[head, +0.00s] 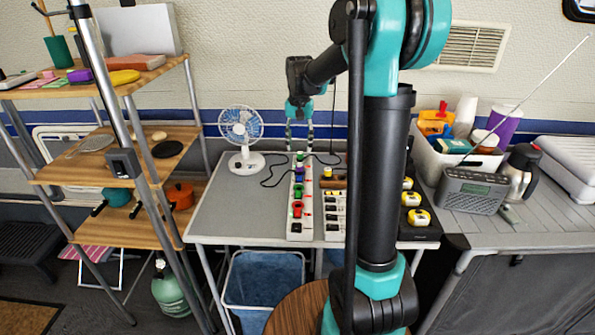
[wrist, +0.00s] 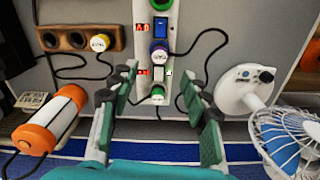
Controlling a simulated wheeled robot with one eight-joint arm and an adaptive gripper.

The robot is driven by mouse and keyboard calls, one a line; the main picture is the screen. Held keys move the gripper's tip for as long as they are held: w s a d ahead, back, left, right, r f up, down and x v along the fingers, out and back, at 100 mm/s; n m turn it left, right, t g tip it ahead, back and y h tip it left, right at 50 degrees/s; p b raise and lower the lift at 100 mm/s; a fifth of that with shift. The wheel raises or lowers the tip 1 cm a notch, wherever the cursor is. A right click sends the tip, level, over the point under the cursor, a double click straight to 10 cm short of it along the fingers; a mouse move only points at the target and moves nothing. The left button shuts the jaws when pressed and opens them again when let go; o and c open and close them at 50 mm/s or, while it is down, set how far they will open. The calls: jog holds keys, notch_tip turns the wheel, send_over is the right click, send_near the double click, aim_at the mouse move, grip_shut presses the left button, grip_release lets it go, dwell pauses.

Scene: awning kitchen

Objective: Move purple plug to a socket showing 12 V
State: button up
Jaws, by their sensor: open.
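A long white power strip (head: 301,228) lies on the grey table under my gripper (head: 299,135). The purple plug (head: 299,173) sits in the strip towards its far end. In the wrist view, the purple plug (wrist: 159,54) is a round plug just beyond the fingertips. A green plug (wrist: 157,94) sits nearer, between the two fingers. My gripper (wrist: 160,86) is open and empty above that end of the strip. Small red displays (wrist: 143,71) and a green one (wrist: 169,73) show beside the sockets. Their numbers are too small to read.
A second strip (head: 334,228) stands to the right, with a wooden socket block (wrist: 75,38) behind it. A fan (head: 241,130) stands left and an orange-white lantern (wrist: 52,120) is nearby. Black cables (head: 272,172) lie on the table. The table's left part is clear.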

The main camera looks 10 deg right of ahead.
aim_at(300, 165)
jog(key=shift+f, duration=4.5)
jog(key=c, duration=0.9)
jog(key=shift+s+d, duration=0.1)
grip_shut()
jog(key=shift+r, duration=0.1)
jog(key=shift+r, duration=2.9)
